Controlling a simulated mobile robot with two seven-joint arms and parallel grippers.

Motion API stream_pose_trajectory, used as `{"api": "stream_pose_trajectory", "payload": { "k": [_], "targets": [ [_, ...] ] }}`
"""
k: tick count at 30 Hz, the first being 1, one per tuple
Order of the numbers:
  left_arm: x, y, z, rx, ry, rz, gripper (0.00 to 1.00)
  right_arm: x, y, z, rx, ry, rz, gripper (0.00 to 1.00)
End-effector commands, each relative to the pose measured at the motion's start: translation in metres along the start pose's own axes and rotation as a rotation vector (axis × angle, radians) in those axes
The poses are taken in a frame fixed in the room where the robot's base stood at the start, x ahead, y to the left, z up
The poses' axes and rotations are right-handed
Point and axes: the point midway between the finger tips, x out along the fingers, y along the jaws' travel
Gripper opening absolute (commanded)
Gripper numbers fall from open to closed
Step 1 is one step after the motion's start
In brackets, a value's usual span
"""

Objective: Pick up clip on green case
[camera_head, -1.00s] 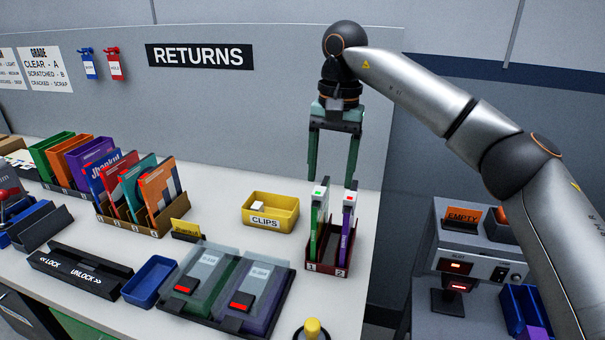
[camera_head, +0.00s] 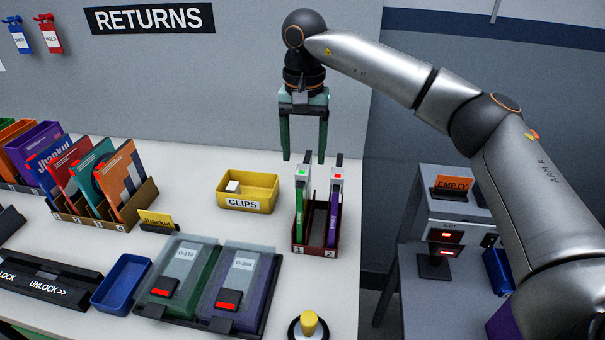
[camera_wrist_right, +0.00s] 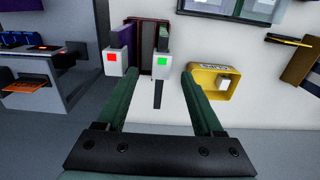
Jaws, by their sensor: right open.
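The green case (camera_head: 299,208) stands upright in slot 1 of a dark red rack (camera_head: 314,249). A pale clip with a green mark (camera_head: 302,173) is on its top end; the clip also shows in the right wrist view (camera_wrist_right: 162,62). A purple case (camera_head: 333,215) stands in slot 2, with a red-marked clip (camera_head: 336,174) on top. My right gripper (camera_head: 304,158) points down, open and empty, just above the green-marked clip. In the wrist view its fingers (camera_wrist_right: 160,84) spread to either side of that clip. My left gripper is out of view.
A yellow CLIPS bin (camera_head: 248,205) holding a small white piece stands left of the rack. A tray (camera_head: 213,323) with two clear-lidded cases and a yellow-topped button (camera_head: 309,323) are in front. A grey panel (camera_head: 230,80) rises behind.

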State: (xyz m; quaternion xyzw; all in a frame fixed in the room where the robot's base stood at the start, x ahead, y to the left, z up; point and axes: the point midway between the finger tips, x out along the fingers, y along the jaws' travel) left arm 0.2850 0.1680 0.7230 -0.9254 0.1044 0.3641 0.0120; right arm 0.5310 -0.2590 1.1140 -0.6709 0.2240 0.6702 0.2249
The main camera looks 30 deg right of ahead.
Motion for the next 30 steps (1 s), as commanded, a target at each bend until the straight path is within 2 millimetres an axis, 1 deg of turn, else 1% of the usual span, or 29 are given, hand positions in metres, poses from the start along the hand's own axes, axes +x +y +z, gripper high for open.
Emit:
{"api": "stream_pose_trajectory", "payload": {
  "k": [6,9,12,18,30],
  "targets": [
    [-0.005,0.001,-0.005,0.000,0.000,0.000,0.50,0.032,-0.001,0.000,0.001,-0.002,0.005,0.69],
    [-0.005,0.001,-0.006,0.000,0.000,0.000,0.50,0.044,-0.001,0.000,0.002,-0.002,0.004,0.69],
    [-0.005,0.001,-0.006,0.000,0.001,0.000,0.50,0.049,-0.001,0.000,0.001,-0.001,0.001,0.69],
    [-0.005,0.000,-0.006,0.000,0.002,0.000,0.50,0.049,-0.002,0.000,0.001,0.000,0.001,0.69],
    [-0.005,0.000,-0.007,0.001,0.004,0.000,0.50,0.049,-0.002,0.000,0.001,0.000,0.001,0.24]
  ]
}}
